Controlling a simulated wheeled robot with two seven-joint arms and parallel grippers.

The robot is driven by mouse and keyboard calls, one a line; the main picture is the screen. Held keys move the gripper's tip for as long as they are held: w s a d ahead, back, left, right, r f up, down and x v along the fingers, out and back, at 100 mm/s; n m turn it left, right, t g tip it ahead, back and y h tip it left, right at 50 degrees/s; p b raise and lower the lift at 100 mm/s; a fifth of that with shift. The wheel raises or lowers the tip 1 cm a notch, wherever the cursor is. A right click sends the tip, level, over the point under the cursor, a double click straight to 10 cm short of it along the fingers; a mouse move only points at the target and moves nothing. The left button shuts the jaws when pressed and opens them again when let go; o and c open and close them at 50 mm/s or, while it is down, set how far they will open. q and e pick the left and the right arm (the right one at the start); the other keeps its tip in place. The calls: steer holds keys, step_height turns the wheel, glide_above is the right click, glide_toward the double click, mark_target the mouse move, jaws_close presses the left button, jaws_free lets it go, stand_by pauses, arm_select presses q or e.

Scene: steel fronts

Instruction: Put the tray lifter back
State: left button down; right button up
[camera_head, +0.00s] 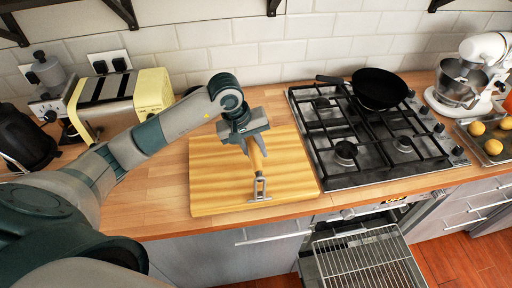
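The tray lifter (257,163) has a light wooden handle and a grey metal frame at its lower end. My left gripper (248,139) is at the top end of the handle and appears shut on it. The lifter points toward the front of the counter, metal end down, over the wooden cutting board (213,190). I cannot tell whether its metal end touches the board. The fingertips are partly hidden by the gripper body. My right gripper is out of view.
The gas hob (345,175) with a black pan (379,88) is right of the board. Below, the oven is open with its wire rack (362,262) out. A yellow toaster (152,92) is at left. A mixer (484,62) and tray (491,151) are at right.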

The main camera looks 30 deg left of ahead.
mark_target(250, 141)
arm_select(q)
steer(key=shift+f, duration=0.15)
steer(key=c, duration=1.5)
jaws_free()
steer(key=shift+a+r+b, duration=0.15)
steer(key=shift+r+b, duration=0.3)
steer(key=b+v, duration=0.4)
steer(key=v, duration=0.5)
steer(key=shift+s+r, duration=0.15)
steer(key=shift+r, duration=0.2)
steer(key=shift+s+a+r+b, duration=0.1)
steer(key=shift+r+b, duration=0.15)
steer(key=shift+r, duration=0.1)
steer(key=shift+s+a+r+b, duration=0.1)
steer(key=shift+r+b, duration=0.1)
steer(key=shift+r, duration=0.15)
